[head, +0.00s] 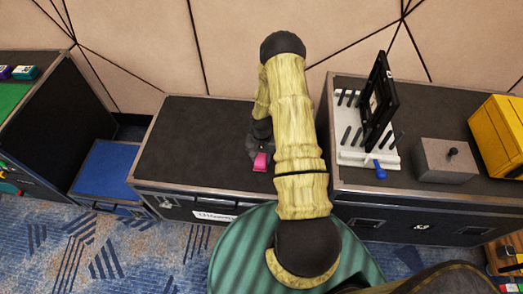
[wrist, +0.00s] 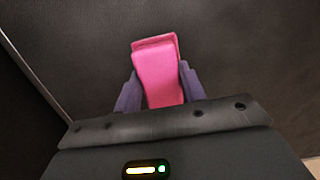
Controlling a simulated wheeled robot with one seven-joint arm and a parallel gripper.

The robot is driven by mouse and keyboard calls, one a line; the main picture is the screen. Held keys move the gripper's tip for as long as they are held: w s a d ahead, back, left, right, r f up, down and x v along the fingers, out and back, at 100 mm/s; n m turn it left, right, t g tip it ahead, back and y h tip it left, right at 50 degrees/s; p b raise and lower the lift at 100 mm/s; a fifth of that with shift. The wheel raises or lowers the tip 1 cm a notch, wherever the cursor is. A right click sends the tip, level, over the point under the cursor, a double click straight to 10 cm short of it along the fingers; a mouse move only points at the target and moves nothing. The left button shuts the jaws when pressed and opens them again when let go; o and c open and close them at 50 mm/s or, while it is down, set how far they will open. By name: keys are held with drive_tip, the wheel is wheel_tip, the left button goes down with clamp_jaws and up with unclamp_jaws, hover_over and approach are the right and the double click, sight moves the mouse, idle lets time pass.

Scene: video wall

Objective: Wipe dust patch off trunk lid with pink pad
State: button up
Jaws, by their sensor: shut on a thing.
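My gripper (head: 259,151) is shut on the pink pad (head: 260,163), over the right part of the low trunk's dark lid (head: 185,140). In the wrist view the pad (wrist: 157,62) sits between the two purple-grey fingers and sticks out beyond them. The dark lid (wrist: 245,50) fills most of that view, with a pale edge strip at the left. I cannot tell whether the pad touches the lid. I cannot make out a distinct dust patch in either view; my arm hides the lid's right side in the head view.
To the right, a taller case (head: 400,205) bears a white rack (head: 365,158) with a black frame (head: 378,100), a grey box (head: 445,160) and a yellow case (head: 500,135). To the left are a low blue box (head: 105,165) and a dark case (head: 70,110). A panelled wall stands behind.

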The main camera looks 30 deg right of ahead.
sight(260, 162)
drive_tip(key=shift+s+a, duration=0.3)
drive_tip(key=shift+s, duration=0.1)
drive_tip(key=r, duration=0.1)
drive_tip(key=r+p, duration=0.1)
drive_tip(key=r, duration=0.1)
drive_tip(key=shift+s+a+p, duration=0.2)
drive_tip(key=shift+s+p, duration=0.1)
wheel_tip(260, 162, up, 3)
drive_tip(key=p, duration=0.2)
drive_tip(key=shift+w+r+p, duration=0.15)
drive_tip(key=shift+p, duration=0.2)
drive_tip(key=shift+s+d+r+p, duration=0.2)
drive_tip(key=shift+r+p, duration=0.25)
drive_tip(key=shift+r, duration=0.25)
drive_tip(key=shift+a+r, duration=0.1)
drive_tip(key=shift+r, duration=0.1)
drive_tip(key=shift+a, duration=0.1)
